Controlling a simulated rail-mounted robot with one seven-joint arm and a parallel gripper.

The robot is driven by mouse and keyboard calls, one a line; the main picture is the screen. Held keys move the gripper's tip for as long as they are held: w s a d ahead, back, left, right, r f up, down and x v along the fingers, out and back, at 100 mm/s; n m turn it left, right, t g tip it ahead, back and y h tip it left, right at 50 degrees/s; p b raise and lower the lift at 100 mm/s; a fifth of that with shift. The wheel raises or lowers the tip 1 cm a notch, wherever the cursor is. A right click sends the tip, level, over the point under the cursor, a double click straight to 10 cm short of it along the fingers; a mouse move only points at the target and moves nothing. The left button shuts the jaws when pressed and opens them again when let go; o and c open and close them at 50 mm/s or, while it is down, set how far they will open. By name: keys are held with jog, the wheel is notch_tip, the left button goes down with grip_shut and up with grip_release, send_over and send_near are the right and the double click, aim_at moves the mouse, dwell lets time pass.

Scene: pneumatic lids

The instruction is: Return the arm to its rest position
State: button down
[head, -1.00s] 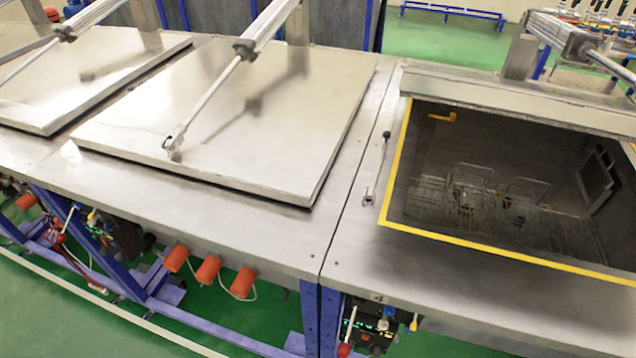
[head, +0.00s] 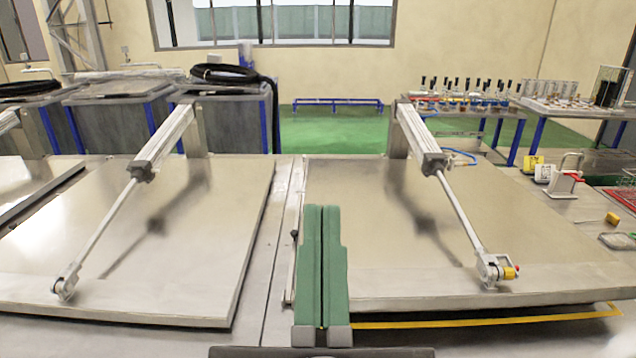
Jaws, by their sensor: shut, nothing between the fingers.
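My gripper (head: 322,208) is at the lower middle of the head view, with its two green fingers side by side, shut and empty. Its fingers point away from me, over the seam between two tanks and the left edge of the right lid. The right metal lid (head: 400,230) lies lowered over its tank, with a yellow-edged strip (head: 480,320) showing below its front edge. A pneumatic cylinder (head: 430,160) reaches down to a clevis with a yellow and red end (head: 505,272) on this lid. The rest of my arm is not clearly seen.
The left metal lid (head: 150,240) is down, with its own cylinder (head: 165,140). A small lever (head: 293,245) stands left of my fingers. Tools and a red basket (head: 622,197) lie at the right. Tables with bottles (head: 465,90) stand behind.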

notch_tip(320, 180, up, 38)
jog(key=p, duration=3.8)
jog(key=shift+a+r+y, duration=0.2)
jog(key=shift+a+y, duration=0.05)
jog(key=shift+y, duration=0.15)
jog(key=shift+s, duration=0.1)
